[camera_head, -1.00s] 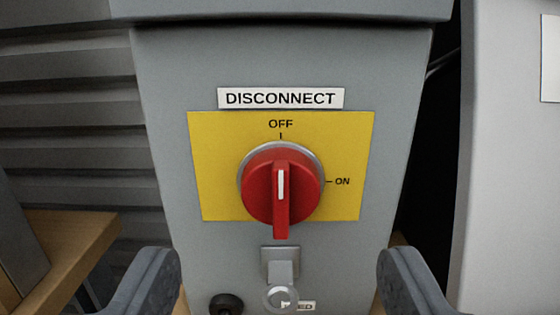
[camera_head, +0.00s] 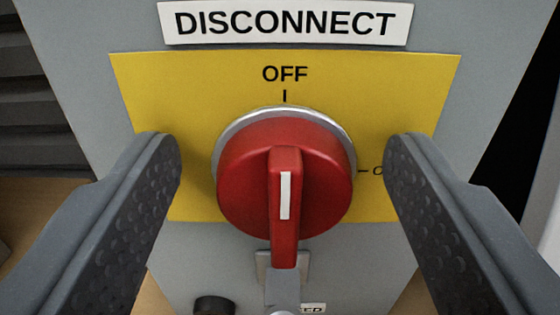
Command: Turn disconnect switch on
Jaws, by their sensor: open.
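The disconnect switch (camera_head: 245,190) is a red rotary knob with a raised grip bar and a white stripe. Its bar stands vertical, in line with the OFF mark above it. It sits on a yellow plate (camera_head: 405,90) with OFF at the top and ON at the right; the ON label is mostly hidden by my right finger. A white DISCONNECT label (camera_head: 285,22) is above. My gripper (camera_head: 283,165) is open, one finger on each side of the knob, with a visible gap on both sides.
The plate is on a grey box (camera_head: 90,25). Below the knob are a metal hasp (camera_head: 283,285), a black round button (camera_head: 214,305) and a small, partly hidden label (camera_head: 313,309). A wooden surface (camera_head: 45,205) shows at the left.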

